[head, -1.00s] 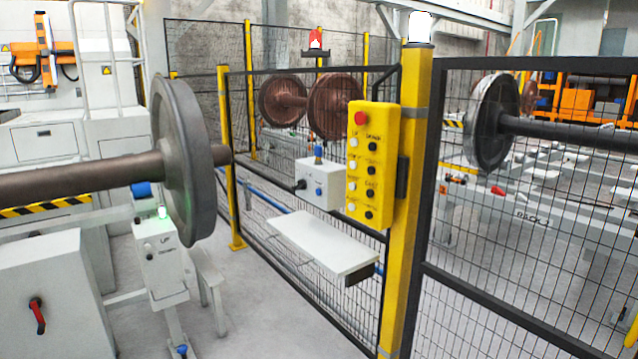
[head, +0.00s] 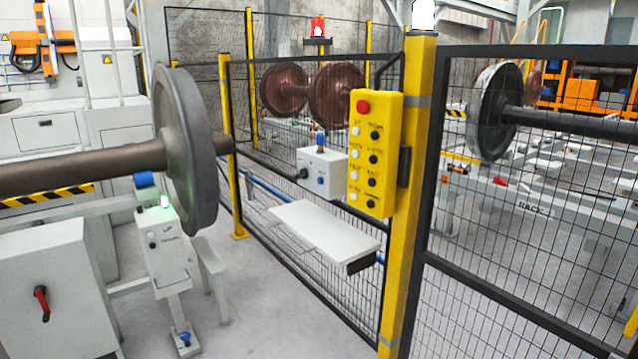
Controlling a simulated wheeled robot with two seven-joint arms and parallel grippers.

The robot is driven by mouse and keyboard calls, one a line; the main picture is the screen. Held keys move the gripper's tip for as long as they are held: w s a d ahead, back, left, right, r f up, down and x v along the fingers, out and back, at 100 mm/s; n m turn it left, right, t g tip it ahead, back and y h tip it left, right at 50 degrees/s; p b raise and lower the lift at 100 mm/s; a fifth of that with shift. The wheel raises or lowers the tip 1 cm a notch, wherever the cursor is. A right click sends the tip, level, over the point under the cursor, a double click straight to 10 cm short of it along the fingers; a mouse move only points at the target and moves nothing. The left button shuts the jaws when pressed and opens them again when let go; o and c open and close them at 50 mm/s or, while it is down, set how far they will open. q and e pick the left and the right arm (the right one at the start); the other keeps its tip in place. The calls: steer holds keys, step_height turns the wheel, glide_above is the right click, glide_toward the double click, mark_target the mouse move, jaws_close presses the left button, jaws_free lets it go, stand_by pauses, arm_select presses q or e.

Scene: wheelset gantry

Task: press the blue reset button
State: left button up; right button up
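A small light-grey control box (head: 321,171) is mounted at the mesh fence, above a white shelf. On its front a blue button (head: 320,181) shows at the lower middle, with a dark knob (head: 303,173) at its left side. A blue-topped lamp or knob (head: 320,140) stands on top of the box. I cannot read any label that marks a reset button. Neither of my grippers shows in the head view.
A yellow pendant (head: 372,153) with a red button hangs on the yellow post (head: 409,200), right of the box. The white shelf (head: 325,235) juts out below. A large wheelset (head: 185,150) stands at left, beside a grey pedestal box (head: 162,240). Floor between is clear.

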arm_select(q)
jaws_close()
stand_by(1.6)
